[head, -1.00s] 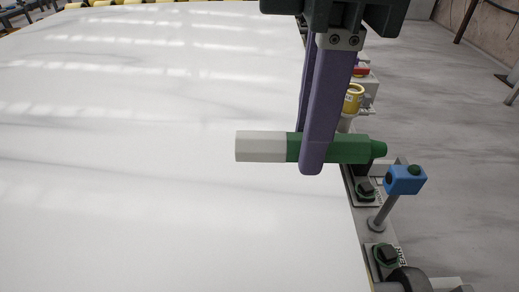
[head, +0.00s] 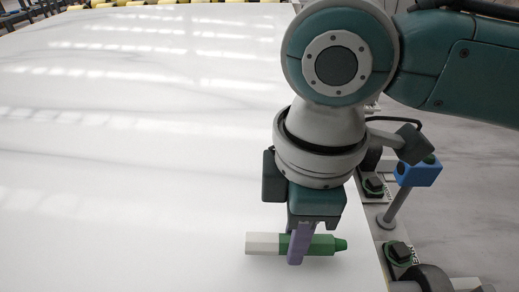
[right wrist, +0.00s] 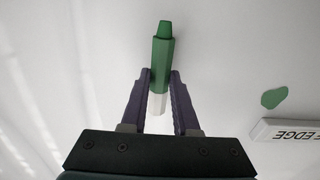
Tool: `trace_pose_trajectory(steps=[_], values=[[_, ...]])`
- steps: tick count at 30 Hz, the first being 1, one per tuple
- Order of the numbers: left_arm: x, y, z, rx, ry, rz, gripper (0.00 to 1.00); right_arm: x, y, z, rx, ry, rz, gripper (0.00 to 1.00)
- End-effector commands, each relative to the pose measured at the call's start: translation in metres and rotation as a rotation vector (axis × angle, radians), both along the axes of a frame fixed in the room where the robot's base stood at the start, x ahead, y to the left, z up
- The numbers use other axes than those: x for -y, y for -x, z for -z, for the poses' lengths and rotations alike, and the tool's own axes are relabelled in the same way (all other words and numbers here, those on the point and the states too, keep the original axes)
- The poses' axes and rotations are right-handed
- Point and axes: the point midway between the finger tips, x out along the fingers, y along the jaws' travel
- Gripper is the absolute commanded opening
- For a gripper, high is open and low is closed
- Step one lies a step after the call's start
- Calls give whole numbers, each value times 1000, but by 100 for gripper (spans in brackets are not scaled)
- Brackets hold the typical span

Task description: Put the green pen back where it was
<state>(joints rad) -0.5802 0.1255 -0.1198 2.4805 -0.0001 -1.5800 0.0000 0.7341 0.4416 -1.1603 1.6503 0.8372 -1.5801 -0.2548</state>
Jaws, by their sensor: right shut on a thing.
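The green pen (head: 321,244) has a green body and a white end, and lies crosswise in the head view, white end to the left. My right gripper (head: 297,254) is shut on it around the middle, with purple fingers on both sides. The right wrist view also shows the green pen (right wrist: 162,55) between the fingers of my right gripper (right wrist: 160,82), green tip away from the palm. The pen is over the white slab (head: 130,190), near its right edge; I cannot tell whether it touches the surface. My left gripper is not in view.
A blue block on a post (head: 417,172) and dark green-ringed knobs (head: 399,252) stand along the slab's right edge. The slab's left and middle are clear.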

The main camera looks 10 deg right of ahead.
Motion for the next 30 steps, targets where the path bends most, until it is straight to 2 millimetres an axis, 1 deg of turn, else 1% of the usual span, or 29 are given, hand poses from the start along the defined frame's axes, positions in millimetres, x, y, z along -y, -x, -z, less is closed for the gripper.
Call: trace_pose_trajectory(steps=[1, 2, 8, 12, 13, 20, 21, 27, 30], values=[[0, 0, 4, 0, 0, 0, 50, 0, 0, 9, -1, 1, 0, 0], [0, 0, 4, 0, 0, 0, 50, 0, 0, 10, 0, 0, 0, 0], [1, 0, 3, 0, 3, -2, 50, 0, 0, 9, 1, -1, -1, 0], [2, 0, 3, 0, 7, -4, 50, 0, 0, 12, 1, -1, -1, 0], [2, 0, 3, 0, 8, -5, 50, 0, 0, 12, 1, -1, -1, 30], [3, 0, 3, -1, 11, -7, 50, 0, 0, 12, 1, -1, -1, 56], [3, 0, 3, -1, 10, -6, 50, 0, 0, 12, 1, -1, 0, 59], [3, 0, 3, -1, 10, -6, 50, 0, 0, 11, 1, -1, 0, 59], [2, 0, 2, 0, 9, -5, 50, 0, -1, 7, 2, -1, -1, 59]])
